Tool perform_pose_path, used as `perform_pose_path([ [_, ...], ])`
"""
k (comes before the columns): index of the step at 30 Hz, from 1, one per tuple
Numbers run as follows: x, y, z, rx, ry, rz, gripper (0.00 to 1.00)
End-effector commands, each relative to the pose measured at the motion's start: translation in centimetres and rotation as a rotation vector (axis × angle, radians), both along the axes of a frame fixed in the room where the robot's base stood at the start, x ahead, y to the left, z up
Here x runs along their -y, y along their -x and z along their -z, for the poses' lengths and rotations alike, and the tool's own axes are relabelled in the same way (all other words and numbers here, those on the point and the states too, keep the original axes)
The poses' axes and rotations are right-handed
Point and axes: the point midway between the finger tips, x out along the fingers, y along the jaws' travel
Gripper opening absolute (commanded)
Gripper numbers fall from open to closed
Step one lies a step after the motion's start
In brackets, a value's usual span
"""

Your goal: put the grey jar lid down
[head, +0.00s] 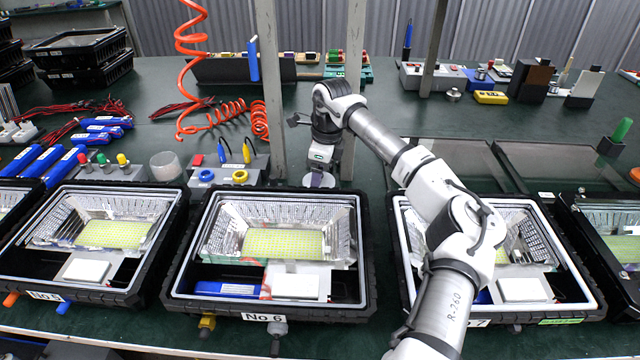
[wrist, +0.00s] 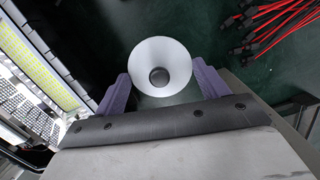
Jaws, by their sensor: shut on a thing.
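The grey jar lid (wrist: 160,52) shows in the wrist view as a pale round, funnel-like shape with a dark round centre. It is between the two purple fingers of my gripper (wrist: 161,80), which are shut on it. In the head view my gripper (head: 321,164) points down behind the right back corner of the No 6 housing. The pale lid (head: 319,181) shows just below it, partly hidden. I cannot tell whether the lid touches the green table top.
The open No 6 floodlight housing (head: 180,270) is just in front, with other housings on both sides. A grey post (head: 354,80) stands close behind my gripper. A pale cylinder (head: 166,166) and a grey tool block (head: 225,175) are to the left.

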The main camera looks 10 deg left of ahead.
Motion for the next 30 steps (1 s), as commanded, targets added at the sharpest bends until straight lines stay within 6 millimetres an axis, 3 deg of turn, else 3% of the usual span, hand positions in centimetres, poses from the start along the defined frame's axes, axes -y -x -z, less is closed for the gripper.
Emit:
perform_pose_path([
  [8, 0.0, 0.1, 3.8, -0.002, -0.001, 0.0, 0.51],
  [19, 0.0, 0.0, 4.4, 0.0, 0.0, -0.001, 0.51],
  [20, 0.0, 0.0, 4.3, 0.0, 0.0, -0.001, 0.75],
  [21, 0.0, 0.0, 4.3, 0.0, -0.001, -0.001, 0.81],
  [30, 0.0, 0.0, 4.1, 0.0, -0.001, -0.001, 0.82],
])
